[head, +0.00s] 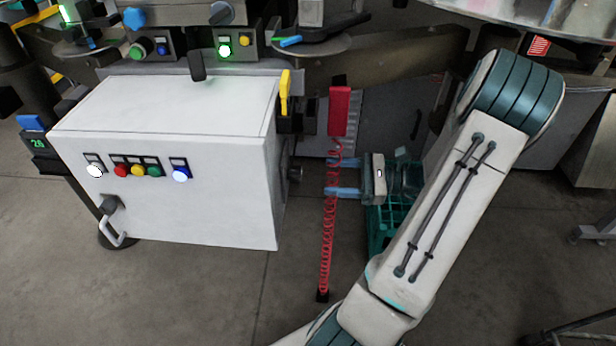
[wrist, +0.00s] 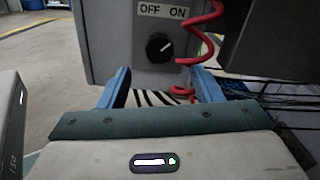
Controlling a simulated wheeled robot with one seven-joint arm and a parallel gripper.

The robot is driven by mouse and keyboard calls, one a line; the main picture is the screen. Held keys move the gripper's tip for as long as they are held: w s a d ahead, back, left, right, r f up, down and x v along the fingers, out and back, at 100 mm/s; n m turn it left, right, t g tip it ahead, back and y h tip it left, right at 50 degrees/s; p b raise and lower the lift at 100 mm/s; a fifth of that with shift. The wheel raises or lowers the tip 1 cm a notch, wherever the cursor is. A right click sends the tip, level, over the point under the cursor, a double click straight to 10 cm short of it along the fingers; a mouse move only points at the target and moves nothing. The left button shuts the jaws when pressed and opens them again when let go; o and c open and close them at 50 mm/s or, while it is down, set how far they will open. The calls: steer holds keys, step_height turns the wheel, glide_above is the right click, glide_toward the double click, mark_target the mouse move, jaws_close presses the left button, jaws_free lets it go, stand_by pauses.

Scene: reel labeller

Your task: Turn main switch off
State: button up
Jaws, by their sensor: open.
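The main switch is a black rotary knob (wrist: 159,48) under a white OFF/ON label (wrist: 163,11) in the wrist view. Its pale mark points up and right, toward ON. In the head view the dark knob (head: 295,173) sticks out of the right side of the white cabinet (head: 190,190). My gripper (head: 330,176) is open and empty, to the right of the knob and apart from it. Its blue fingers (wrist: 161,85) are spread below and to either side of the knob in the wrist view.
A red coiled cable (head: 326,245) hangs by my fingers; it passes right of the knob in the wrist view (wrist: 186,60). A teal crate (head: 385,225) stands below my gripper. Lit buttons (head: 138,168) line the cabinet front. Floor in front is clear.

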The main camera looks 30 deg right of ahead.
mark_target(296, 175)
steer(key=x, duration=0.6)
steer(key=shift+w+a+b, duration=0.25)
steer(key=shift+a+b, duration=0.05)
steer(key=shift+b, duration=0.15)
steer(key=c, duration=1)
